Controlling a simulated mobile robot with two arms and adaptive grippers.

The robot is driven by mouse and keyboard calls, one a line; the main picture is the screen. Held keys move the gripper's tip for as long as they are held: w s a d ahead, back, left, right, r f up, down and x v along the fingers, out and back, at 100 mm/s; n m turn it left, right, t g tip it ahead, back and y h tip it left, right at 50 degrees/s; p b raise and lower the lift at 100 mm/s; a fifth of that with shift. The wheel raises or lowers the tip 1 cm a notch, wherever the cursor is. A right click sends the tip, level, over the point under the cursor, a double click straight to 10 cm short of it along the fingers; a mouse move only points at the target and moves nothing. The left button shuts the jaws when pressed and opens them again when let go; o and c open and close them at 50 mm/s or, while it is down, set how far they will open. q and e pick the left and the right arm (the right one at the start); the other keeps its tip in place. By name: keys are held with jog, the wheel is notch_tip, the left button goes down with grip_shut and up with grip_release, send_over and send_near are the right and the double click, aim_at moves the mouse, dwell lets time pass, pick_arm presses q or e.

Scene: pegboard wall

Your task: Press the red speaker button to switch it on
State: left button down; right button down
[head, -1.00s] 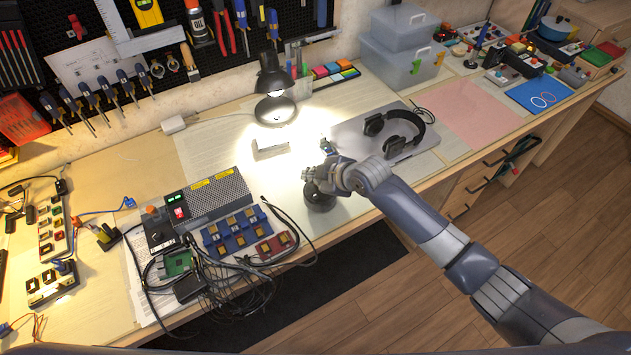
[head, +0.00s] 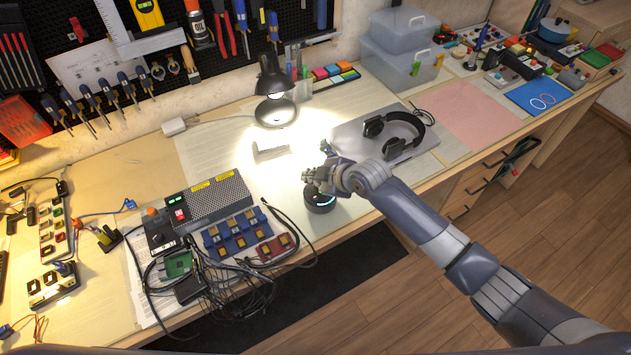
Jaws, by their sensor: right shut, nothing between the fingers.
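The speaker (head: 319,203) is a small dark round puck on the bench near its front edge. A pale blue-white light arc shows on its top. Its red button is not visible; my right gripper covers part of the top. My right gripper (head: 311,176) is shut and empty, just above the speaker's back edge; I cannot tell whether it touches. My left gripper is not in view.
A lit desk lamp (head: 273,90) stands behind. Headphones (head: 397,133) lie on a laptop (head: 350,143) to the right. A grey power supply box (head: 217,198) and tangled cables (head: 232,283) are to the left. Plastic boxes (head: 398,65) stand at the back.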

aim_at(314, 187)
jog(key=shift+r, duration=0.35)
notch_tip(314, 187, up, 6)
jog(key=p, duration=0.6)
dwell(0.3)
